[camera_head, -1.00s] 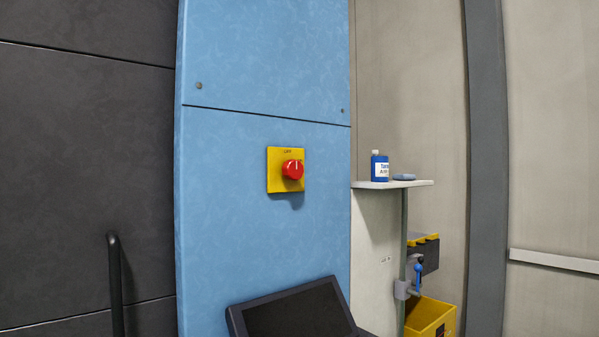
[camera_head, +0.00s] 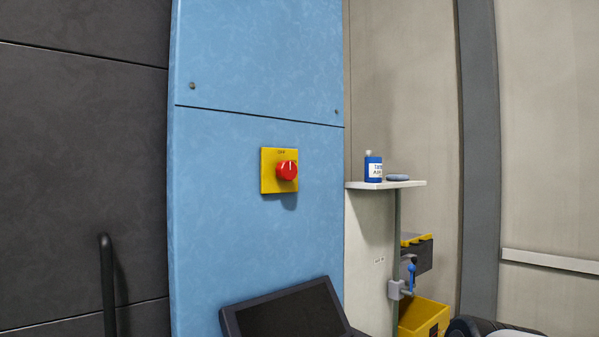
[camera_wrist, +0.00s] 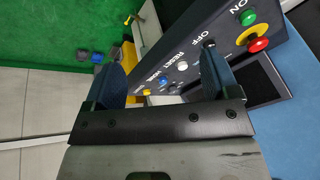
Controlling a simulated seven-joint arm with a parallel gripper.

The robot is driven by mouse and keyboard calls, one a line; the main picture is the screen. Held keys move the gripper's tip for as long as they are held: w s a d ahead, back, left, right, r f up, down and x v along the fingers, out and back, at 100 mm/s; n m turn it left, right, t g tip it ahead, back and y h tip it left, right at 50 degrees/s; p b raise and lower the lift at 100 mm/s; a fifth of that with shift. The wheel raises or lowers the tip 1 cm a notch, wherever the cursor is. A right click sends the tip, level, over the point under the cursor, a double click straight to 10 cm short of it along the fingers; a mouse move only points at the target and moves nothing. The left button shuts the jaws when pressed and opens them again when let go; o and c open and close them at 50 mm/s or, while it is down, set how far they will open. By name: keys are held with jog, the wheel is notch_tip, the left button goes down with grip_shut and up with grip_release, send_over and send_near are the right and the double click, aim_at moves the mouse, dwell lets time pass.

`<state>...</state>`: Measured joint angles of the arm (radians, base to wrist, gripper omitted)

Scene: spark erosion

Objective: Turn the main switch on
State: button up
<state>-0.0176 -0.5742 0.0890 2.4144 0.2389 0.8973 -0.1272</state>
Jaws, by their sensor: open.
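The main switch is a red rotary knob (camera_head: 287,171) on a square yellow plate (camera_head: 268,184), fixed to a tall blue panel (camera_head: 225,230). The knob's white mark points up, towards a small label at the plate's top that appears to read OFF. My gripper (camera_wrist: 160,72) shows in the wrist view with its two dark blue fingers wide apart and nothing held between them. The yellow plate and its knob do not show in the wrist view, and the gripper's fingers do not show in the head view.
A dark screen (camera_head: 290,315) juts out below the switch. In the wrist view a sloping control box (camera_wrist: 215,45) with several coloured buttons lies beyond the fingers. A shelf (camera_head: 408,184) with a blue bottle (camera_head: 373,168) stands right of the panel. The blue panel around the switch is clear.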

jog(key=w+a+r+n+t+y, duration=0.1)
jog(key=w+a+r+t+y, duration=0.15)
jog(key=w+a+r, duration=0.5)
jog(key=w+a+r+t+y, duration=0.1)
jog(key=w+a+r+y, duration=0.3)
jog(key=w+r, duration=0.65)
jog(key=m+t+y, duration=0.1)
jog(key=t+y, duration=0.3)
jog(key=t, duration=0.2)
send_near(290, 170)
jog(key=x, duration=0.3)
jog(key=shift+w+g, duration=0.15)
jog(key=shift+g, duration=0.1)
jog(key=shift+x, duration=3.85)
jog(key=c, duration=0.9)
